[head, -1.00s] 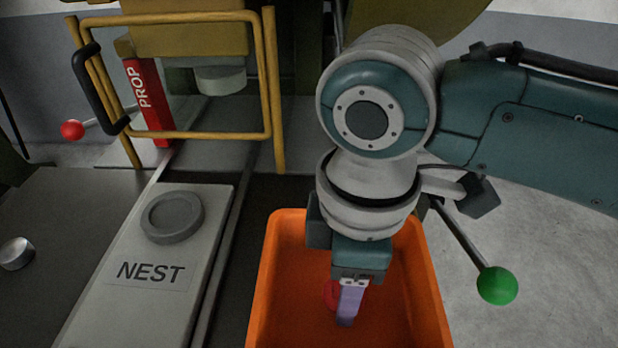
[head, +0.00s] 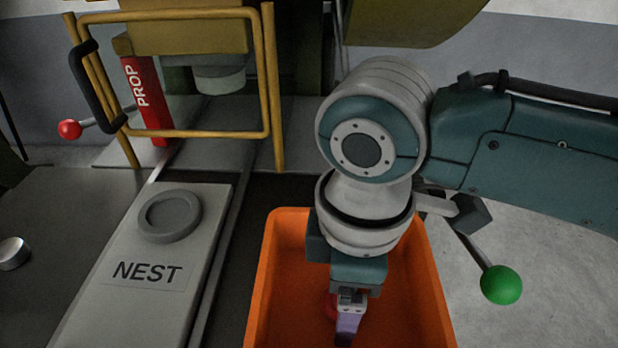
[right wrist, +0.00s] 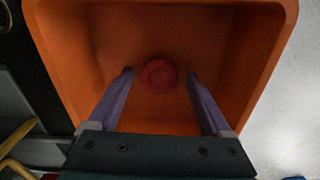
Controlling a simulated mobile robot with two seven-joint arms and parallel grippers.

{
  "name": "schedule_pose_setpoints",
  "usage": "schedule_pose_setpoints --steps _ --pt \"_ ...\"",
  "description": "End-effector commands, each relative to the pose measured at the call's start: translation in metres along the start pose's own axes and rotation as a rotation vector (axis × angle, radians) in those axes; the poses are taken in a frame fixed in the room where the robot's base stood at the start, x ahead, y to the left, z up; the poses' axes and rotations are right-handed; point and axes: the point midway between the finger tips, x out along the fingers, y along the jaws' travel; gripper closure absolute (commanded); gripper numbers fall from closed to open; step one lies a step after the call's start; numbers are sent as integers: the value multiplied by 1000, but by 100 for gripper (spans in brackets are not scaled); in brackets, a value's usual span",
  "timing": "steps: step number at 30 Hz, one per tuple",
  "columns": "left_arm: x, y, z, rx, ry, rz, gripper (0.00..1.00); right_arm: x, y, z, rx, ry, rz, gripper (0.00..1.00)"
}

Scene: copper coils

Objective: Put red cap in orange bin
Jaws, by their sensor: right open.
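The red cap (right wrist: 158,74) lies inside the orange bin (right wrist: 272,50), seen from above in the right wrist view. In the head view the cap (head: 330,305) is mostly hidden behind my right gripper (head: 347,333). The orange bin (head: 433,285) stands at the bottom centre of the head view. My right gripper is open inside the bin, and its purple fingers are apart in the right wrist view (right wrist: 159,74). The cap appears between the fingertips with gaps at both sides; whether it rests on the bin floor is hard to tell. My left gripper is not in view.
A grey plate marked NEST (head: 110,300) with a raised ring (head: 170,216) lies left of the bin. Behind it stand a yellow guard frame (head: 190,134) and a red PROP post (head: 145,100). A green knob (head: 501,285) is right of the bin. A metal cylinder (head: 13,253) sits far left.

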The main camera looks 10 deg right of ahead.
Motion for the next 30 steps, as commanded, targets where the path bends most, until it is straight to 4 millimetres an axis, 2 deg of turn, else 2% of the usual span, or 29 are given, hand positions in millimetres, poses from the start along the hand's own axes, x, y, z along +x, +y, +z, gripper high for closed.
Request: schedule_pose_setpoints --steps 5,8,15,21,25,30 --pt "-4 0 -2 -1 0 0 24 -10 1 0 1 2 2 17" --pt "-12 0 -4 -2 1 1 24 -28 1 -1 0 3 2 17" --pt "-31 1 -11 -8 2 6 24 -84 1 -1 -1 4 2 17" --pt "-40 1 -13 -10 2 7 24 -115 1 -1 0 2 1 17" --pt "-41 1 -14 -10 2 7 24 -123 0 0 0 0 0 17" --pt "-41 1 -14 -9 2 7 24 -122 -4 -2 7 15 -5 17"
